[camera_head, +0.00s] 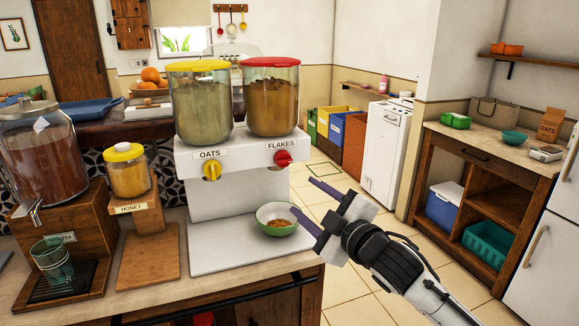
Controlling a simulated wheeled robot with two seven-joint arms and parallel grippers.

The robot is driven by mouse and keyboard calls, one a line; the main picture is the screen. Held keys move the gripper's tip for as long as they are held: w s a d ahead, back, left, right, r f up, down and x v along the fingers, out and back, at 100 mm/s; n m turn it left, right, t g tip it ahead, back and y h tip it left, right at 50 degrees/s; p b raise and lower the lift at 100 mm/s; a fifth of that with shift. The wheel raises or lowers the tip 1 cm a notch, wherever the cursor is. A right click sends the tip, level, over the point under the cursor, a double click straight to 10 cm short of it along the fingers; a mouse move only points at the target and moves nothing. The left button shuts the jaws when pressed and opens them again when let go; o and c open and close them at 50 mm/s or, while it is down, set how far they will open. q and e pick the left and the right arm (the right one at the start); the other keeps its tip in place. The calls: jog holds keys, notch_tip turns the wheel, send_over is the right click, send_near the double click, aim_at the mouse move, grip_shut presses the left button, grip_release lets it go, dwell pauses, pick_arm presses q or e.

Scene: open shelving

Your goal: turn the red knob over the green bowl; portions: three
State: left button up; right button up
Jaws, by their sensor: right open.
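The red knob (283,158) is on the front of the white dispenser (236,150), under the FLAKES label and the red-lidded container (271,97). The green bowl (278,218) stands on the white base below that knob, and some brown flakes lie in it. The yellow knob (211,172) is to the left, under the OATS label and the yellow-lidded container (201,102). My right gripper (310,206) is open and empty, to the right of the bowl and lower than the red knob. It appears apart from both. My left gripper is not in view.
The counter's right edge lies just right of the bowl. Open floor (345,283) extends beyond it. A wooden shelf unit (480,193) stands at the right.

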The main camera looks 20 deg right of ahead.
aim_at(287, 162)
jog(key=shift+n+t, duration=0.3)
jog(key=shift+n, duration=0.1)
jog(key=w+r, duration=0.1)
jog(key=w, duration=0.2)
jog(key=w+r+p, duration=0.1)
jog(key=w, duration=0.2)
jog(key=w+r, duration=0.2)
jog(key=w, duration=0.1)
jog(key=shift+w+a, duration=0.35)
jog(key=shift+a, duration=0.05)
jog(key=shift+w+a+f, duration=0.1)
jog(key=shift+w+a, duration=0.05)
jog(key=shift+w, duration=0.5)
jog(key=c, duration=1)
